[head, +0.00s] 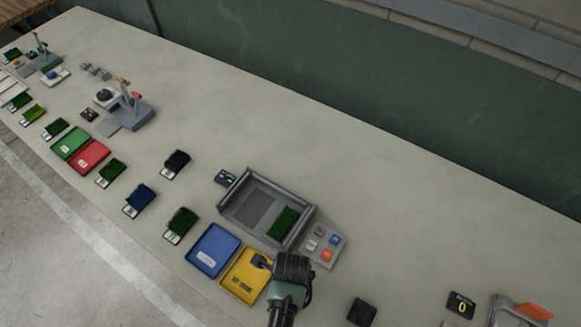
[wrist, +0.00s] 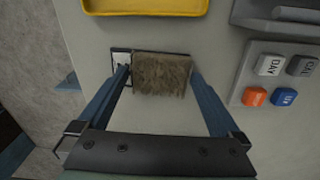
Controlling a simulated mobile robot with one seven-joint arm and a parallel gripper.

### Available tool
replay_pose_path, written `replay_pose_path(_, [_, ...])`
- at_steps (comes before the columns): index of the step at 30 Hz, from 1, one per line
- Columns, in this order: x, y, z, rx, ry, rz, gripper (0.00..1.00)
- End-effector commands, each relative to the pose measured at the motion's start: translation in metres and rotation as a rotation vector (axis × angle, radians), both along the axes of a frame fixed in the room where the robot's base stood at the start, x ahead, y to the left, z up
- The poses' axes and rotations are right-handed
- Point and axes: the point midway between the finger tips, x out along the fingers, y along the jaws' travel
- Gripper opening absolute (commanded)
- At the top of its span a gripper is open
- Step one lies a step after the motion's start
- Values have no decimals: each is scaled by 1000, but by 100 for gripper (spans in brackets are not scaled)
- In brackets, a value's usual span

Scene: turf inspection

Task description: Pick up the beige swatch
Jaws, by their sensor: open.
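The beige swatch (wrist: 162,74) shows in the wrist view as a fuzzy tan pile patch on a thin dark backing, with a white label part at its left end. It lies on the grey bench just below the yellow tray. My gripper (wrist: 159,80) is open, with one blue finger at the swatch's left end over the label part and the other at its right edge. I cannot tell whether the fingers touch it. In the head view my gripper (head: 290,268) is beside the yellow tray and the swatch cannot be made out there.
The yellow tray (head: 236,286) and blue tray (head: 213,270) lie left of my gripper. A grey button panel (head: 329,256) and a grey open box (head: 230,211) with a green swatch stand close behind. The bench's far side is clear.

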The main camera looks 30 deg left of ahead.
Motion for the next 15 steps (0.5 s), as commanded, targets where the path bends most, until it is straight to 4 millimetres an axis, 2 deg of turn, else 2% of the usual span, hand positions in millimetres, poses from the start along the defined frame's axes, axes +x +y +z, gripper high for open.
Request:
replay_pose_path(7, [0, 0, -2, 0, 0, 0, 100])
replay_pose_path(15, [0, 0, -1, 0, 0, 0, 51])
